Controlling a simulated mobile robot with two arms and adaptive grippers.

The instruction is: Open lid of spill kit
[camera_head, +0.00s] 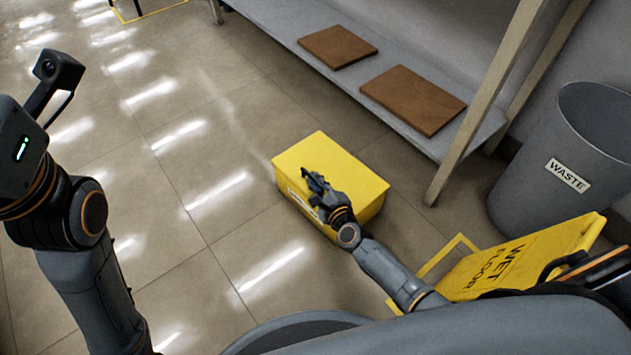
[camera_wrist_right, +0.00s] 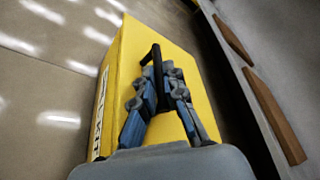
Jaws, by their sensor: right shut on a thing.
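The spill kit is a yellow box (camera_head: 340,175) on the floor, with its lid (camera_head: 322,151) lying flat and closed on top. In the right wrist view, the box (camera_wrist_right: 180,50) has a white label on its side and a black handle (camera_wrist_right: 156,56) on the lid. My right gripper (camera_head: 316,182) is over the lid's near part in the head view. In the right wrist view, its fingers (camera_wrist_right: 161,80) are closed around the black handle. The fingers hide part of the handle. My left arm is at the left of the head view; its fingers are not visible.
A grey waste bin (camera_head: 535,165) stands at the right. A yellow wet-floor sign (camera_head: 510,262) is near my right arm. A low shelf (camera_head: 400,130) behind the box holds two brown slabs (camera_head: 412,98). The floor left of the box is clear.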

